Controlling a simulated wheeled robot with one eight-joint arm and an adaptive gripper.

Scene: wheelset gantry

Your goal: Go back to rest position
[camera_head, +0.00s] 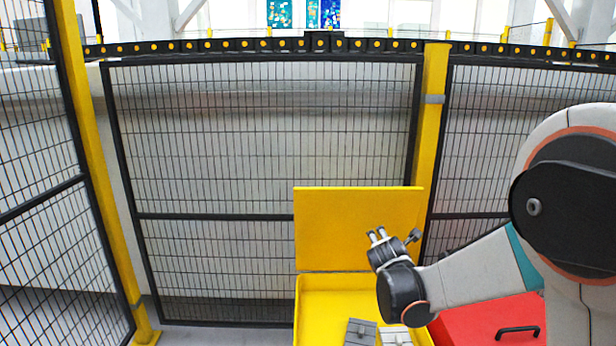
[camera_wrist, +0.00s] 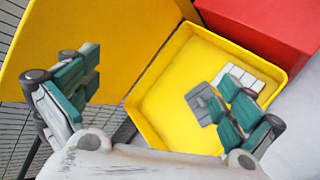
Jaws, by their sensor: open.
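My gripper (camera_head: 378,236) is raised above a yellow bin (camera_head: 318,292) in the head view, at the end of my arm, which comes in from the right. In the wrist view my gripper (camera_wrist: 158,98) shows its two green-padded fingers wide apart with nothing between them. The yellow bin (camera_wrist: 150,128) lies below and beyond the fingers. A dark grey block (camera_head: 360,332) and a lighter block (camera_head: 395,336) lie in the bin. In the wrist view the right finger partly covers these blocks.
The bin's yellow lid or back panel (camera_head: 358,228) stands upright behind it. A red box (camera_head: 490,320) with a black handle stands to the right. Black mesh fencing (camera_head: 260,150) with yellow posts (camera_head: 432,120) closes off the back and left.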

